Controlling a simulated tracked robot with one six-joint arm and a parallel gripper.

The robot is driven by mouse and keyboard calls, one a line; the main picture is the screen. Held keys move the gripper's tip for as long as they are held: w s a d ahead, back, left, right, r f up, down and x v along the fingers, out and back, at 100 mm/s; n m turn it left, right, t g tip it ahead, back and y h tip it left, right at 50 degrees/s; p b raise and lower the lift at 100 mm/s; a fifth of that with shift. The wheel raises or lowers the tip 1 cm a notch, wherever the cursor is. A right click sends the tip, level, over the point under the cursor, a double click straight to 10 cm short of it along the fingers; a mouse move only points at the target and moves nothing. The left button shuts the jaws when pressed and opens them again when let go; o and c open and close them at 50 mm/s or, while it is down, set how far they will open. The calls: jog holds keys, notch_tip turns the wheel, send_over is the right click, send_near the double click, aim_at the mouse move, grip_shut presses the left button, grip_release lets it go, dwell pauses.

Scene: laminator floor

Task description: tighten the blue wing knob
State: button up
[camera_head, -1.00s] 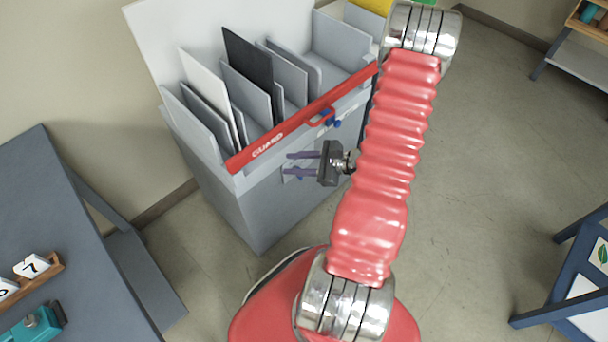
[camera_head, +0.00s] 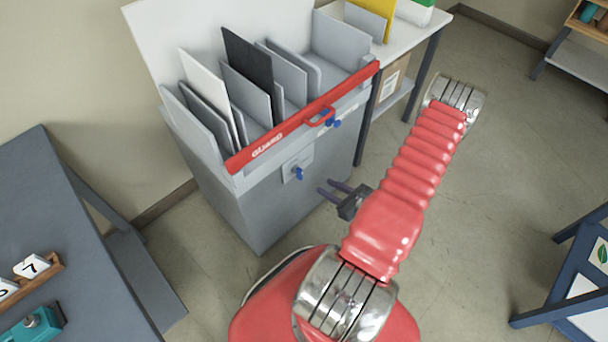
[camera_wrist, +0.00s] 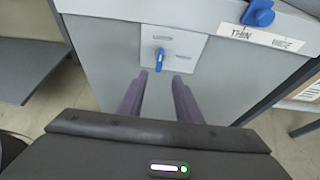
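In the head view, blue knob parts (camera_head: 334,123) show by the red handle. A second blue piece (camera_wrist: 159,60), narrow and pointing down, sits on a light plate lower on the front. It also shows in the head view (camera_head: 298,174). I cannot tell for sure which is the wing knob. My gripper (camera_wrist: 159,78) is open and empty, its purple fingers apart and clear of the plate.
A red GUARD bar (camera_head: 300,122) crosses the machine's (camera_head: 240,205) top front edge, with upright panels behind it. A dark table (camera_head: 70,220) stands at left, a white-topped table (camera_head: 413,32) behind at right, and a blue frame (camera_head: 565,290) at far right. Floor between is clear.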

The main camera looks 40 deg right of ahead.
aim_at(302, 174)
jog(key=x, duration=1.3)
jog(key=shift+w+f, duration=0.15)
jog(key=shift+w, duration=0.2)
jog(key=shift+c, duration=0.7)
grip_shut()
jog(key=shift+d, duration=0.1)
